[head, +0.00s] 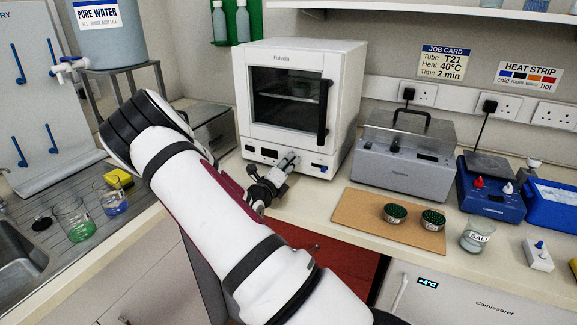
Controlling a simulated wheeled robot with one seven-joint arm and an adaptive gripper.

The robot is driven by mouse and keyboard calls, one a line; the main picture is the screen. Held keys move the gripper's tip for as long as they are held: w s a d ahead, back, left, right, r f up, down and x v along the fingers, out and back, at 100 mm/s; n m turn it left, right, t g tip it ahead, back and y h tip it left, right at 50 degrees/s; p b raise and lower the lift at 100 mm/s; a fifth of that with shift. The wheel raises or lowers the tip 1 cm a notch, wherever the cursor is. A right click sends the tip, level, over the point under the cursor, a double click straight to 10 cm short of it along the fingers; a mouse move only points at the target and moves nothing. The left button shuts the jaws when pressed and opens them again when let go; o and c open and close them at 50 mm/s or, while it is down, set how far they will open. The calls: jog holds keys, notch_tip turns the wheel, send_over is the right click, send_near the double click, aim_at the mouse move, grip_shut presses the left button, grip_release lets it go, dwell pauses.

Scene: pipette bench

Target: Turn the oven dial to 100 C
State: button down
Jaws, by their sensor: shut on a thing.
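The white oven (345,95) stands at the back of the bench, with its glass door shut and a dark vertical handle (323,112) on the door's right side. A small dark display (269,153) is on its lower front panel. My gripper (290,160) reaches up to that panel from the front left, just right of the display. Its fingers are shut on the oven dial, which they hide. The dial's setting cannot be read, and the display is too small to read.
Right of the oven are a grey lidded bath (405,165), a cork board (370,213) with two dark round racks, and a blue hotplate (488,200). Left are a sink (25,265) and beakers (75,222). A job card (445,62) reads 40°C.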

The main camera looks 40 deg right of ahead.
jog(key=shift+m, duration=0.3)
jog(key=m+p, duration=0.2)
jog(key=p, duration=0.1)
jog(key=shift+r+m, duration=0.1)
jog(key=shift+m, duration=0.3)
jog(key=m+p, duration=0.2)
jog(key=shift+m, duration=0.4)
jog(key=m+p, duration=0.3)
jog(key=m, duration=0.2)
jog(key=shift+w+m+p, duration=0.1)
jog(key=shift+m+p, duration=0.2)
jog(key=shift+f, duration=0.2)
jog(key=c, duration=1.4)
grip_release()
jog(key=shift+o, duration=0.2)
jog(key=shift+a, duration=0.1)
